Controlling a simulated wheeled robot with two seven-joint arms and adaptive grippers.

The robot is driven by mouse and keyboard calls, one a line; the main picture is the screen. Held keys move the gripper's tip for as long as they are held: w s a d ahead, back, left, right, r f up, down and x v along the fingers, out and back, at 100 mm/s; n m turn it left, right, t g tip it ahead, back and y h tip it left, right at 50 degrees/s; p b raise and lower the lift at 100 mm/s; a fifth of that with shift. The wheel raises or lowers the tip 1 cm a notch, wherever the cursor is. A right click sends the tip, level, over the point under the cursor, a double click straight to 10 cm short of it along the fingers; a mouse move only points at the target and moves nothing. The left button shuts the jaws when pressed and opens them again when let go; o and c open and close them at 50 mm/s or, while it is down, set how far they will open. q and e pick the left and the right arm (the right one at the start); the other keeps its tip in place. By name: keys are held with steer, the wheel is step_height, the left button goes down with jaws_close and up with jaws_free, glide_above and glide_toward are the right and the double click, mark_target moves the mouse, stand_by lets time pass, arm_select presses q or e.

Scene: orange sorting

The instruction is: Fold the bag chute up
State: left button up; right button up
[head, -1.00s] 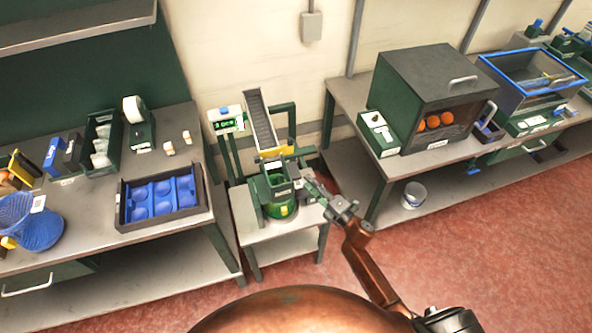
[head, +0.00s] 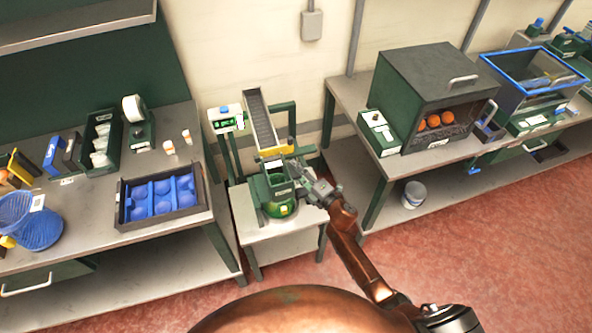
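The small sorting stand (head: 240,222) is in the middle of the head view, with a sloping dark conveyor (head: 260,118) above it. Below the conveyor's yellow end (head: 271,151) is a green open-topped chute (head: 279,179), above a round green base (head: 282,209). My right gripper (head: 303,172) is at the right side of the chute, its fingers pointing up and left. Its fingertips are small and overlap the stand's dark parts, so I cannot tell whether they touch the chute or are open. My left gripper is not in view.
The left table holds a blue-cup tray (head: 161,200) and a blue mesh basket (head: 36,225). The right bench carries a dark box with oranges (head: 433,121). A white bucket (head: 413,194) is on its lower shelf. Red floor lies open in front.

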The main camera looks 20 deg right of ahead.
jaws_close()
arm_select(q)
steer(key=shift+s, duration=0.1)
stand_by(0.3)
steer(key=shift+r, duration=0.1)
